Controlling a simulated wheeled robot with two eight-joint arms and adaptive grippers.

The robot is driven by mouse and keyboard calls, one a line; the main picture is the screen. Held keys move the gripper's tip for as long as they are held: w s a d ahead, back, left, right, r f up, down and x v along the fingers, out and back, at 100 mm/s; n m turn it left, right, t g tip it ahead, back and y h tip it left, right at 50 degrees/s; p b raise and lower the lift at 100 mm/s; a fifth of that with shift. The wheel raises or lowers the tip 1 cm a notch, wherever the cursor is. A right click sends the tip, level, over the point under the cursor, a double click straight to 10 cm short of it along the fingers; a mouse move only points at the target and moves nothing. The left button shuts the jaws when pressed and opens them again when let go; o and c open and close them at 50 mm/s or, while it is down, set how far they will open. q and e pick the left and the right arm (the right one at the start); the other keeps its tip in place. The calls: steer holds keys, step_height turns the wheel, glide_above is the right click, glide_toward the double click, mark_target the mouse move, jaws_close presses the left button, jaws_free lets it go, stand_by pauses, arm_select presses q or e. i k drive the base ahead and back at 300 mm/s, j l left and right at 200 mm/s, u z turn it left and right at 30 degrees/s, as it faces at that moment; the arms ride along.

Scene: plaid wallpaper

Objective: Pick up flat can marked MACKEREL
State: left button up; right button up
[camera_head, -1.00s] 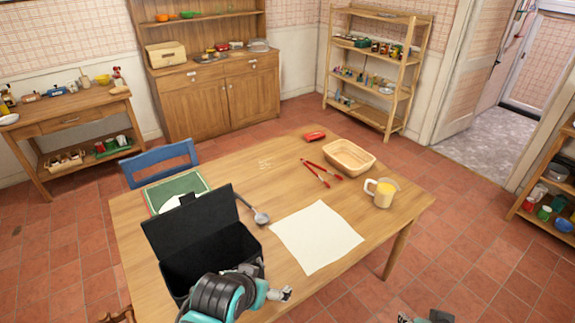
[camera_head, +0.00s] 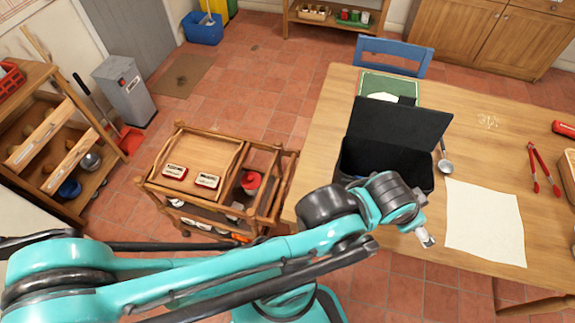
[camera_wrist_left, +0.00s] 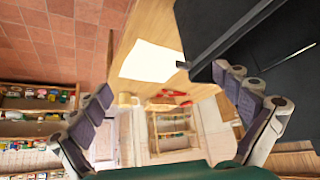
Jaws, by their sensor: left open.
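Two flat cans lie side by side on the tray top of a wooden trolley in the head view: a left can (camera_head: 174,171) and a right can (camera_head: 207,180). Both have dark red sides and pale labels. The lettering is too small to read, so I cannot tell which says MACKEREL. My left gripper (camera_head: 425,238) is over the front of the table, right of the cans and well away from them. In the left wrist view its fingers (camera_wrist_left: 163,82) are spread with nothing between them. My right gripper is out of view.
The wooden trolley (camera_head: 162,193) stands left of the table (camera_head: 330,125) and also holds a red container (camera_head: 250,182). A black open box (camera_head: 400,128) stands on the table beside my left arm. A white sheet (camera_head: 485,220) lies right of it. Floor is clear behind the trolley.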

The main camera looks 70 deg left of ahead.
mark_target(208, 181)
steer(key=u, duration=3.25)
steer(key=i+j, duration=0.15)
steer(key=j, duration=0.2)
steer(key=i+j, duration=0.1)
steer(key=j, duration=0.3)
steer(key=i+j+u, duration=0.1)
steer(key=j, duration=0.25)
steer(key=i+j, duration=0.2)
steer(key=j, duration=0.2)
